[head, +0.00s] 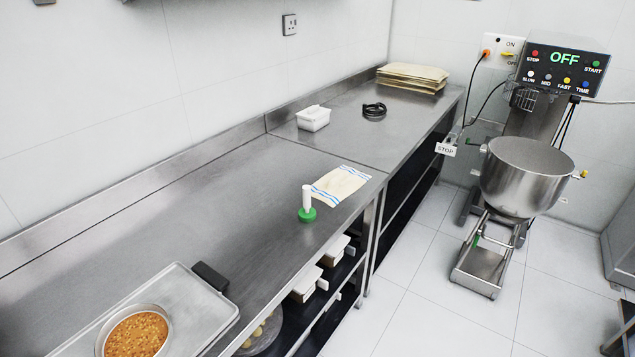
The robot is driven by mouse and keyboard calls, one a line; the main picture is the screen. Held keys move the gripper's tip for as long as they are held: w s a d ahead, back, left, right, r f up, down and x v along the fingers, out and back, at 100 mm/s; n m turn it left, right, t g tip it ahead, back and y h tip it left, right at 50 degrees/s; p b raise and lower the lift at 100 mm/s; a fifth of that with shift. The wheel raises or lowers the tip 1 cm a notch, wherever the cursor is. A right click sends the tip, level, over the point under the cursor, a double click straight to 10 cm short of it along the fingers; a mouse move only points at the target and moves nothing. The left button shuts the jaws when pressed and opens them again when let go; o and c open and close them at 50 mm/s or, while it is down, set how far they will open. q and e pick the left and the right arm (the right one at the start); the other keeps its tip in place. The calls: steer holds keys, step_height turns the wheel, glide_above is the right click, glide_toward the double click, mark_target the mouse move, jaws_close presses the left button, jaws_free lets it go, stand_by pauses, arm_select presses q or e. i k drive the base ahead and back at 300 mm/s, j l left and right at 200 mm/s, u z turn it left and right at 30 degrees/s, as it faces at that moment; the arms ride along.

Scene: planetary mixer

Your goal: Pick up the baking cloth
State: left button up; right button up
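The baking cloth (340,185) is a cream cloth with blue stripes near its ends. It lies flat on the steel counter, near the front edge, just right of a green-based tool with a white upright handle. Neither of my grippers shows in the head view, so I cannot see whether they hold anything.
The green-and-white tool (307,205) stands close beside the cloth. A tray (205,298) with a bowl of brown food (136,333) sits front left. A white container (313,118), a black coil (374,109) and stacked sheets (412,77) lie farther back. The mixer (525,175) stands right.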

mark_target(335, 187)
steer(key=i+l+u, duration=0.1)
steer(key=u, duration=0.35)
steer(key=l+u, duration=0.2)
steer(key=u, duration=0.25)
steer(key=i+l+u, duration=0.1)
steer(key=u, duration=0.35)
steer(key=l+u, duration=0.3)
steer(key=l, duration=0.25)
steer(key=l+u, duration=0.3)
steer(key=l, duration=0.3)
steer(key=l+u, duration=0.1)
steer(key=l, duration=0.25)
steer(key=k+l+u, duration=0.15)
steer(key=l, duration=0.2)
steer(key=k+l+u, duration=0.1)
steer(key=l, duration=0.25)
steer(key=k+l, duration=0.1)
steer(key=l, duration=0.65)
steer(key=k+l+u, duration=0.1)
steer(key=l, duration=0.25)
steer(key=i+l, duration=0.1)
steer(key=l, duration=1.2)
